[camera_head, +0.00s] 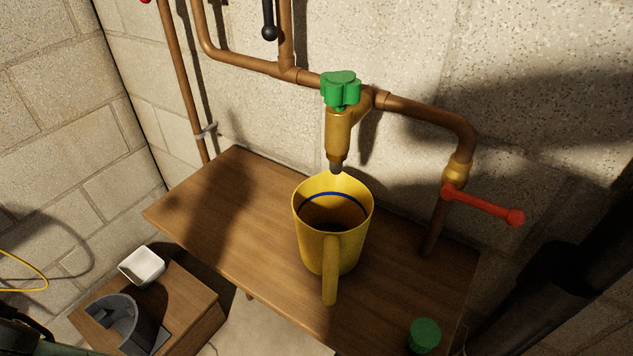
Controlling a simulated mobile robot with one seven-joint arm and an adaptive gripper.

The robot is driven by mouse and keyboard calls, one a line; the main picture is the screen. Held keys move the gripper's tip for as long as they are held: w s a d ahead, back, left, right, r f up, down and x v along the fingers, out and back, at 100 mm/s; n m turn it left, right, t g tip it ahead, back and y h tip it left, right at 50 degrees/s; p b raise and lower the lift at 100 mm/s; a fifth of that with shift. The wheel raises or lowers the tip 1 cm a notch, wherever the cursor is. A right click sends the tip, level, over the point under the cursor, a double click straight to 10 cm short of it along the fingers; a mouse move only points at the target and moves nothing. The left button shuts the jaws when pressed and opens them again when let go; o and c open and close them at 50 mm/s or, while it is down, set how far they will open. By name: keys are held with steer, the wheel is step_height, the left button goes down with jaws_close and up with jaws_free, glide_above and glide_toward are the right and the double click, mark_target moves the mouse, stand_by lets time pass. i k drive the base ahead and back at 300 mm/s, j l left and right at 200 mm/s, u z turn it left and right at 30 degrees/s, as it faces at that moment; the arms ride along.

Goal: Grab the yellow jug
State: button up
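The yellow jug (318,240) stands upright on a wooden table (205,210), a little right of the picture's middle. Its open top faces up and a dark blue line runs around the inside. Its handle (330,270) points toward me. The jug is below a brass tap (339,135) with a green knob (341,89), and the spout ends just above the jug's far rim. I cannot tell what, if anything, is inside the jug. No gripper fingers can be made out in this view.
Copper pipes (420,110) run along the block wall, with a red lever (485,205) to the jug's right. A green round cap (424,335) is at the table's front right. A lower wooden box (200,310) holds a white dish (141,266) and a grey part (118,318). The table's left is clear.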

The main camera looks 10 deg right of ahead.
mark_target(332, 214)
steer(key=k, duration=0.3)
steer(key=k+z, duration=0.2)
steer(key=z, duration=0.2)
steer(key=k+z, duration=0.15)
steer(key=z, duration=1.8)
steer(key=k+j, duration=0.2)
steer(key=j, duration=0.25)
steer(key=k+j+z, duration=0.1)
steer(key=k+j, duration=0.15)
steer(key=j, duration=0.15)
steer(key=k+j, duration=0.2)
steer(key=j, duration=0.2)
steer(key=k+j+z, duration=0.1)
steer(key=k+j, duration=0.15)
steer(key=j, duration=0.15)
